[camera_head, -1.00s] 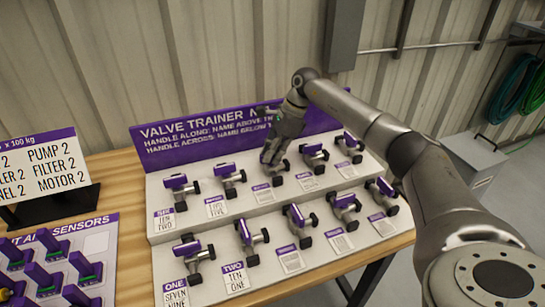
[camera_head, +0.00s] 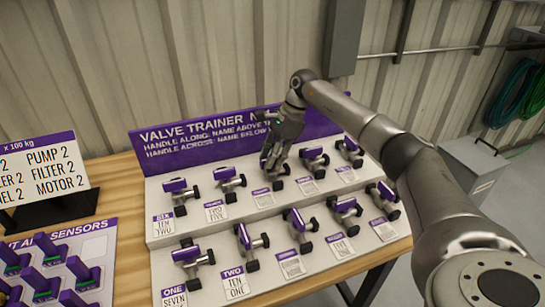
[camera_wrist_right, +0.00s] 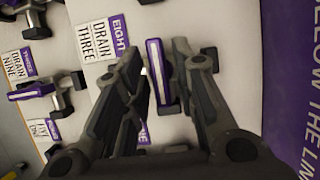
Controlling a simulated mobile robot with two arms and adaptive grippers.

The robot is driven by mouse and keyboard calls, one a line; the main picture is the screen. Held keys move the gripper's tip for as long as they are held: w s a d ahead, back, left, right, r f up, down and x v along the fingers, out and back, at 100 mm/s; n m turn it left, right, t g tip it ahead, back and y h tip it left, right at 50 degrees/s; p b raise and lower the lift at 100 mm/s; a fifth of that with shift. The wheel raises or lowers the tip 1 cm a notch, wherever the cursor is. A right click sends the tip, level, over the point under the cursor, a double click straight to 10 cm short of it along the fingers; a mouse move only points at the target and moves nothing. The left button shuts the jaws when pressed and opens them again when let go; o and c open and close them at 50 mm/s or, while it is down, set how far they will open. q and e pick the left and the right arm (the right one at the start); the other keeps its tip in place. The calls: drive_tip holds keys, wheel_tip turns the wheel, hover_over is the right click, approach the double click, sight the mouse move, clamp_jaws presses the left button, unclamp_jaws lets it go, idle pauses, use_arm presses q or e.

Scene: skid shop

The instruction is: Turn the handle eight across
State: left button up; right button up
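My right gripper (camera_head: 272,163) reaches down over the third valve in the upper row of the purple and white valve trainer board (camera_head: 325,203). In the right wrist view the label (camera_wrist_right: 98,47) beside this valve reads EIGHT, DRAIN, THREE. Its purple handle (camera_wrist_right: 155,75) with a white stripe lies between my two open fingers (camera_wrist_right: 165,100). The handle runs up and down in that view, along the label's text lines. Whether a finger touches it I cannot tell. In the head view the gripper hides most of this handle. My left gripper is in neither view.
Several similar valves stand close by in two rows, such as the neighbour (camera_head: 230,180) on the left and another (camera_head: 313,158) on the right. The board's purple back panel (camera_head: 192,143) rises just behind. A sensor board (camera_head: 95,245) and a sign (camera_head: 45,165) stand left on the wooden table.

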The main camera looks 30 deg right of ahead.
drive_tip(key=v, duration=1.2)
drive_tip(key=shift+d+f, duration=0.1)
idle(0.4)
